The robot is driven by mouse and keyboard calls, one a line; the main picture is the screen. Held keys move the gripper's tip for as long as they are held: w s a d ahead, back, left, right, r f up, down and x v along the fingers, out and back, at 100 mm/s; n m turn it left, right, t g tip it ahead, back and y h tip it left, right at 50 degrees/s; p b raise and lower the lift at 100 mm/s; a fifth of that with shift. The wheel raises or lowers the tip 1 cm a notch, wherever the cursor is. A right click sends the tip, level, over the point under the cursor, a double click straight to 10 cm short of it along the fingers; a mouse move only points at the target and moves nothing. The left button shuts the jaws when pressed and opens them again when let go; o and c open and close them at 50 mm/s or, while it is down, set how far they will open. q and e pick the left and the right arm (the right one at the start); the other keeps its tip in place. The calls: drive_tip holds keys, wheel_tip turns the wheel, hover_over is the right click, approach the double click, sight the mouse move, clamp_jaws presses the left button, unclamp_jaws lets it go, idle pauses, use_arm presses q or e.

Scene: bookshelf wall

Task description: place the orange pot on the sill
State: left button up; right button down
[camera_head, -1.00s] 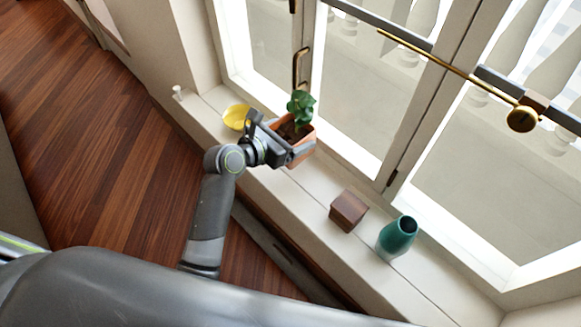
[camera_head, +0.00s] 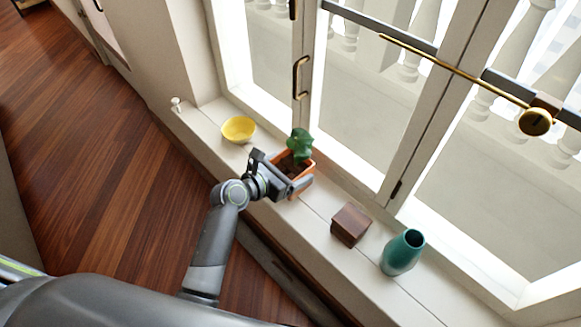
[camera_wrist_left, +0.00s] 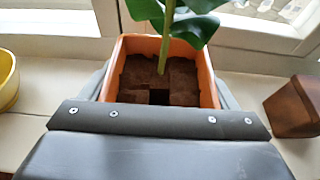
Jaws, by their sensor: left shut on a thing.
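The orange pot (camera_head: 308,178) holds dark soil and a green leafy plant (camera_head: 299,146). My left gripper (camera_head: 291,186) is shut on the pot, with a finger on each side of it. In the left wrist view the orange pot (camera_wrist_left: 207,84) stands upright between the fingers, its near wall hidden by the gripper body. The pot is over the white sill (camera_head: 335,270), between the yellow bowl and the brown box. I cannot tell whether its base touches the sill. My right gripper is not in view.
A yellow bowl (camera_head: 238,129) stands on the sill left of the pot. A brown wooden box (camera_head: 350,225) and a teal vase (camera_head: 402,253) stand to its right. The window frame with a brass handle (camera_head: 299,78) rises behind the sill.

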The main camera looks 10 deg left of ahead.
use_arm(q)
drive_tip(key=o, duration=1.3)
drive_tip(key=shift+c, duration=0.2)
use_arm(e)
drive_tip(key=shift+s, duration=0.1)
use_arm(q)
drive_tip(key=shift+s+a+r, duration=0.15)
drive_tip(key=shift+s, duration=0.05)
drive_tip(key=p+v, duration=0.2)
drive_tip(key=v, duration=0.9)
drive_tip(key=shift+s+a, duration=0.15)
drive_tip(key=shift+a, duration=0.05)
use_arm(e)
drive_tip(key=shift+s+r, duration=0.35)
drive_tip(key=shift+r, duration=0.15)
use_arm(q)
drive_tip(key=shift+r, duration=0.15)
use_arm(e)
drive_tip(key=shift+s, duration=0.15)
